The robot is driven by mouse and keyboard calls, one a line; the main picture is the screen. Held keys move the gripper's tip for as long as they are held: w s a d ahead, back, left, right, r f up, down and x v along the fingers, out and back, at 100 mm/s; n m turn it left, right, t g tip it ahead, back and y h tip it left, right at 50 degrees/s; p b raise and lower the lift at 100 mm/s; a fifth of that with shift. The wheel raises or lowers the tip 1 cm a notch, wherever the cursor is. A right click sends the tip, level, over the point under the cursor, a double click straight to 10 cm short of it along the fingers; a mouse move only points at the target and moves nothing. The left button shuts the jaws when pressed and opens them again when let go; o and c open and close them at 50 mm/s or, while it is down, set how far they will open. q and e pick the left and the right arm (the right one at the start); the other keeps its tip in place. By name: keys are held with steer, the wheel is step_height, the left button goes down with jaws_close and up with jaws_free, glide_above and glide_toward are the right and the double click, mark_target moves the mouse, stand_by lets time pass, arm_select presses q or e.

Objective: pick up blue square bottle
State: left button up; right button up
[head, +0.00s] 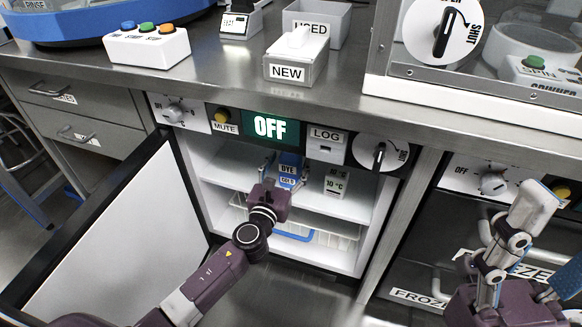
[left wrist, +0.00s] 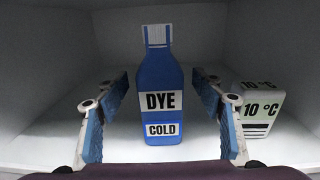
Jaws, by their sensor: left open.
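The blue square bottle (left wrist: 160,82), labelled DYE and COLD, stands upright on the upper shelf of the open fridge. It also shows in the head view (head: 291,164). My left gripper (left wrist: 160,112) is open, with one finger on each side of the bottle and gaps between the fingers and its sides. In the head view the left gripper (head: 281,177) reaches into the fridge and hides the bottle's lower part. My right gripper (head: 528,245) is at the lower right of the head view, away from the fridge; its far side is cut off.
A 10 °C display block (left wrist: 257,108) stands close right of the bottle. The fridge door (head: 120,240) is swung open at left. A wire basket (head: 325,235) sits below the shelf (head: 350,207). The NEW box (head: 288,72) is on the counter above.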

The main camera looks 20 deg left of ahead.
arm_select(q)
steer(key=shift+w, duration=1.2)
steer(key=c, duration=1.5)
steer(key=shift+c, duration=0.4)
steer(key=shift+r, duration=0.15)
